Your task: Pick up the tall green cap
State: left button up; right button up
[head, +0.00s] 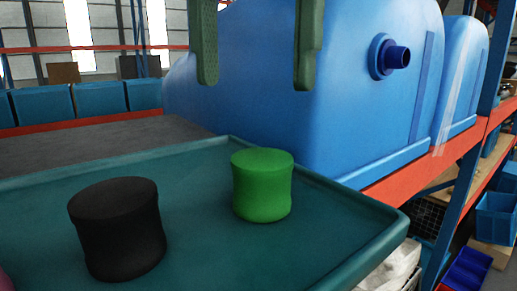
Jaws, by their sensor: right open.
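The green cap (262,187) stands upright on a teal tray (330,190), near the tray's far right corner. A black cap (118,228) of similar shape stands on the tray to its left and closer to me. My right gripper (257,80) shows at the top of the head view as two dark green fingers pointing down, spread wide apart. It is open and empty, above the green cap, with a clear gap between fingertips and cap. My left gripper is not in view.
A pink thing (5,281) is cut off at the lower left edge. The tray has a raised rim. Behind it, large blue tanks (330,110) sit on an orange rack beam (425,175). Blue bins (497,217) are at the right. The tray between the two caps is clear.

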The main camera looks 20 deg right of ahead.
aim_at(262, 157)
notch_tip(262, 157, down, 5)
jog(key=shift+r, duration=0.2)
jog(key=shift+s+d+f, duration=0.15)
jog(key=shift+f, duration=0.05)
jog(key=f, duration=0.5)
jog(key=shift+s+d, duration=0.15)
jog(key=shift+d, duration=0.1)
jog(key=c, duration=1.1)
